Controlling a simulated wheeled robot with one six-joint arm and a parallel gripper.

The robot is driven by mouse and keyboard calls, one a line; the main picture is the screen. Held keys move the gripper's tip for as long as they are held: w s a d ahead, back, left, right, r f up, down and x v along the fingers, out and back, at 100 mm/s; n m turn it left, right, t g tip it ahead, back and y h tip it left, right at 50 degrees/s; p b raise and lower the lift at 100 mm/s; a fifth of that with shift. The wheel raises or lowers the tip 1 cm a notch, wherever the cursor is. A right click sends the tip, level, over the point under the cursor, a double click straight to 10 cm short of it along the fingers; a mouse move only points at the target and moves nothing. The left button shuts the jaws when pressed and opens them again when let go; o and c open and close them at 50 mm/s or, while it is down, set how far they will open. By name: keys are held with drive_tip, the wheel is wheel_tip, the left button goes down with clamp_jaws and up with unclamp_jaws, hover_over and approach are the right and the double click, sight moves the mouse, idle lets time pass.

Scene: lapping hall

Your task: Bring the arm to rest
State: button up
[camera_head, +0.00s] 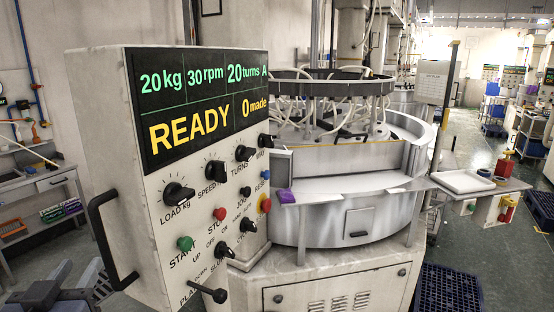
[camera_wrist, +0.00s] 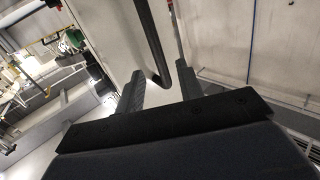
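My gripper (camera_wrist: 160,76) shows in the wrist view with its two dark fingers apart. A black bar handle (camera_wrist: 153,40) appears between and beyond the fingertips; I cannot tell how close it is. In the head view, dark grey parts of my arm show at the bottom left corner, below and left of the console's black handle (camera_head: 103,240). The console (camera_head: 95,130) is a pale cabinet with knobs, buttons and a display (camera_head: 200,100) reading READY, 20kg, 30rpm, 20 turns and 0 made.
The round lapping machine (camera_head: 340,215) stands right of the console. A shelf with a white tray (camera_head: 462,182) sticks out at its right. A purple block (camera_head: 286,196) sits at the machine's front left. A bench (camera_head: 45,180) stands at the left wall, blue pallets (camera_head: 448,290) at the lower right.

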sight(101, 241)
drive_tip(key=p+x, duration=0.3)
drive_tip(key=x, duration=0.6)
drive_tip(key=shift+w, duration=0.3)
drive_tip(key=shift+w+d, duration=0.1)
drive_tip(key=shift+d, duration=0.15)
drive_tip(key=shift+s+d+r+y, duration=0.1)
drive_tip(key=shift+s+d+y, duration=0.25)
drive_tip(key=shift+d, duration=0.3)
drive_tip(key=shift+n, duration=0.3)
